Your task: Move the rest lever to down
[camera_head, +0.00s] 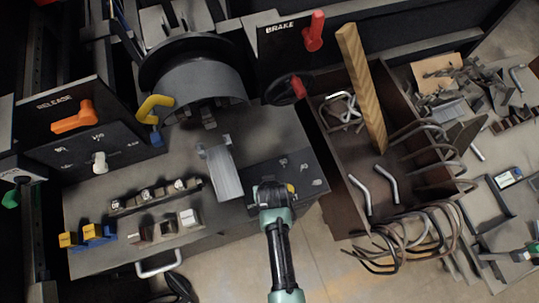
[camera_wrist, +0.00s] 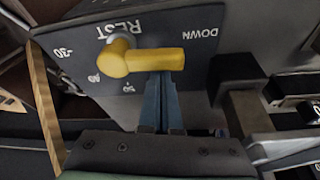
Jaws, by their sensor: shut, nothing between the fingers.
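The rest lever (camera_wrist: 155,59) is yellow. It sits on a dark panel (camera_wrist: 200,72) marked REST, DOWN and -30, with other marks hard to read. In the wrist view the lever's handle points right from its round hub, with its tip just below the DOWN label. My gripper (camera_wrist: 160,78) is shut and empty, its blue fingers right at the handle's lower side. I cannot tell whether they touch it. In the head view the lever (camera_head: 290,188) shows as a small yellow spot beside my gripper (camera_head: 272,190), which hides most of it.
A grey metal block (camera_head: 224,175) stands left of my gripper. A red brake lever (camera_head: 314,32), a red-knobbed wheel (camera_head: 299,88) and an orange release lever (camera_head: 73,117) are further back. A brown bin (camera_head: 340,185) with a wooden bar (camera_head: 362,85) and bent rods is to the right.

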